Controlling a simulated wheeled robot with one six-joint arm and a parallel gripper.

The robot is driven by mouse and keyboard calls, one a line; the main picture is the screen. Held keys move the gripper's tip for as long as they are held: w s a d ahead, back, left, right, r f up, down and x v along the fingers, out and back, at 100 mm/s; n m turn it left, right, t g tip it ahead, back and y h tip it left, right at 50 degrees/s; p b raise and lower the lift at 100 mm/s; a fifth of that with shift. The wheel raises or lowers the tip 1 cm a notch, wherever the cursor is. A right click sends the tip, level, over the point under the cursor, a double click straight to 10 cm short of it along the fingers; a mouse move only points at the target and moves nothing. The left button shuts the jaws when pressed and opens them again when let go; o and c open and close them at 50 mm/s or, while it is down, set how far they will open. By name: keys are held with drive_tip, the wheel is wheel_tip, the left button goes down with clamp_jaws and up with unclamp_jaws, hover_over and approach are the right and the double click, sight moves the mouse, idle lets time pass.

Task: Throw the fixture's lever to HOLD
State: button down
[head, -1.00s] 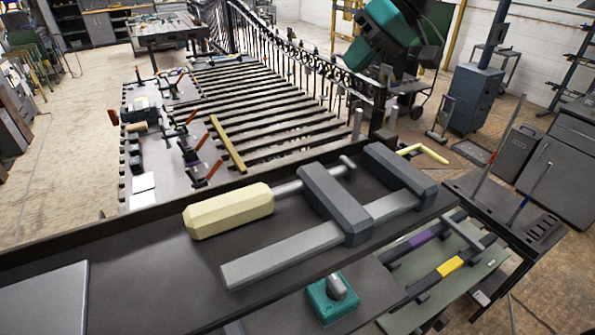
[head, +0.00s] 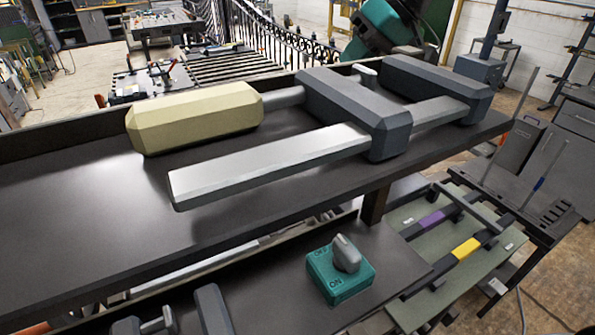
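No lever marked HOLD can be made out, and I cannot tell which thing is the fixture. A teal box (head: 338,276) with a grey knob (head: 346,254) sits on a lower dark surface at the bottom middle. Its visible lettering reads ON at the front and apparently OFF at the back. My gripper is not in view.
A bar clamp (head: 265,163) with a cream handle (head: 194,117) lies across the dark upper shelf (head: 100,205). At the right, purple-banded and yellow-banded bars lie on a green board (head: 452,243). Scrolled ironwork (head: 270,32) stands behind. Open floor shows at the far right.

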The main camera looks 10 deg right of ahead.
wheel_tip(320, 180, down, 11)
drive_tip(key=b, duration=0.8)
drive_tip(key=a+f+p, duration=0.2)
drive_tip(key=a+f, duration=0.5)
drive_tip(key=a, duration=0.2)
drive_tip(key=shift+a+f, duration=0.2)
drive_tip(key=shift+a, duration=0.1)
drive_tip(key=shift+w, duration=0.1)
